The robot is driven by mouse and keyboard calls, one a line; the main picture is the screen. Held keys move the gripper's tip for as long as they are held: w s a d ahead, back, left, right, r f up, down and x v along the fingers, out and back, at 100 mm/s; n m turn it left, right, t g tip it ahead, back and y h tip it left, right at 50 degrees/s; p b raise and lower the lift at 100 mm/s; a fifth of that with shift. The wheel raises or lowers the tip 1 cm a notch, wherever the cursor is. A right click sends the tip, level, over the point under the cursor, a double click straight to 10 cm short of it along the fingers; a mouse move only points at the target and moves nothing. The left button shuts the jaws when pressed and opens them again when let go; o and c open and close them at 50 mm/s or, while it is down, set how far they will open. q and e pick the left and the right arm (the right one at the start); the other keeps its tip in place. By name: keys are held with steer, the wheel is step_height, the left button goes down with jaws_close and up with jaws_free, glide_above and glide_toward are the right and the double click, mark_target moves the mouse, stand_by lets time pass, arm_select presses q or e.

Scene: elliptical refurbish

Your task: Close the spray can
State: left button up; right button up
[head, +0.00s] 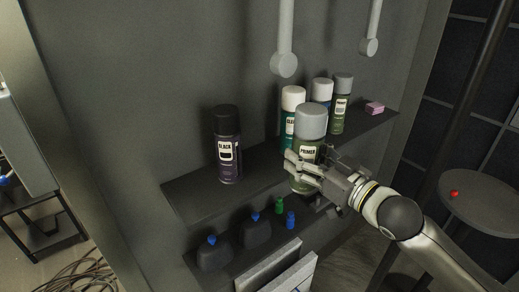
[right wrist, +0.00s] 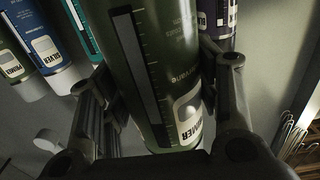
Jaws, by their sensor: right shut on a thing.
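A green spray can labelled PRIMER (head: 307,150) with a grey cap (head: 311,119) stands upright at the upper shelf's front edge. My right gripper (head: 297,167) is shut on its lower body; the can fills the middle of the right wrist view (right wrist: 158,60) between the two fingers (right wrist: 160,100). The cap is seated on top of the can in the head view. I cannot tell whether the can's base touches the shelf, as the gripper hides it. My left gripper is not in view.
The upper shelf (head: 195,195) holds a black-capped can (head: 228,150), a white-capped can (head: 291,98), a blue can (head: 322,90), another grey-capped can (head: 341,105) and a pink block (head: 374,108). Dark bottles (head: 257,232) stand on the lower shelf. A round table (head: 485,205) is at right.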

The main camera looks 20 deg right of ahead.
steer(key=p+x, duration=0.4)
steer(key=x, duration=1.2)
steer(key=shift+w+a, duration=0.15)
steer(key=shift+w, duration=0.25)
step_height(320, 180, down, 3)
steer(key=shift+r+p, duration=0.15)
steer(key=shift+p, duration=0.5)
steer(key=shift+f, duration=0.35)
steer(key=shift+f, duration=0.1)
steer(key=o, duration=1.4)
steer(key=shift+f, duration=0.1)
